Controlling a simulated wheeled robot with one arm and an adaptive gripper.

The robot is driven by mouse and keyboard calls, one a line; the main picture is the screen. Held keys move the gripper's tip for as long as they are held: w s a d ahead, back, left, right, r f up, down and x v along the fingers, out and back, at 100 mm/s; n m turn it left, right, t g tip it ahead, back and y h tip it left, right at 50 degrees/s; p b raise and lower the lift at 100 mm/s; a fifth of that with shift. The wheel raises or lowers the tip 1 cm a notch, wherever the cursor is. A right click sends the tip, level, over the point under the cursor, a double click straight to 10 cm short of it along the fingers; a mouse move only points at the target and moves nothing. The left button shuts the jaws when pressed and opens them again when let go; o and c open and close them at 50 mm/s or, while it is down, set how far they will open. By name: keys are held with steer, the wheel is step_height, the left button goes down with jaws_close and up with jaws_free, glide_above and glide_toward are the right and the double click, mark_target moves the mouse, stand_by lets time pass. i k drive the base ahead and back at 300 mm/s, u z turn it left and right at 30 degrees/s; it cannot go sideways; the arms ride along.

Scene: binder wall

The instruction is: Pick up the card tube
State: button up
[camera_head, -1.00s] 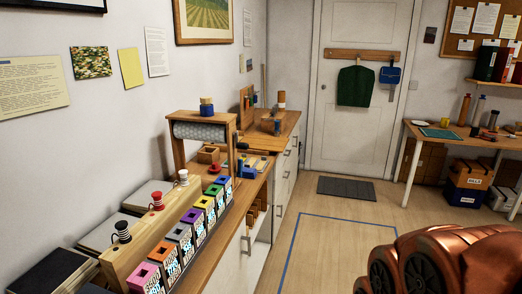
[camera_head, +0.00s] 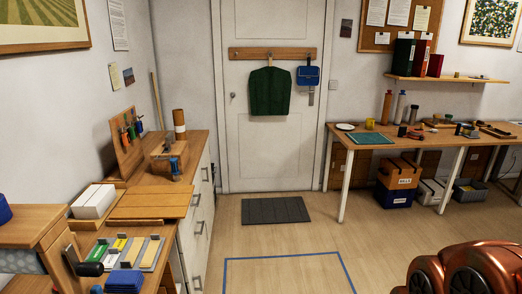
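A brown upright cylinder (camera_head: 179,124) with a paler band, which looks like the card tube, stands at the far end of the left counter. It is behind a wooden block (camera_head: 169,155) that hides part of its lower side. Nothing touches its top. My gripper is out of view; only copper-coloured links of my arm show at the lower right, well apart from the cylinder.
A table (camera_head: 435,139) with bottles stands at the right. The floor between is open, with a dark mat (camera_head: 275,210) by the door.

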mark_target(179, 127)
steer(key=z, duration=0.05)
steer(key=i, duration=1.7)
steer(key=u, duration=0.9)
steer(key=i, duration=1.55)
steer(key=u, duration=1.2)
steer(key=i, duration=0.45)
steer(key=u, duration=0.15)
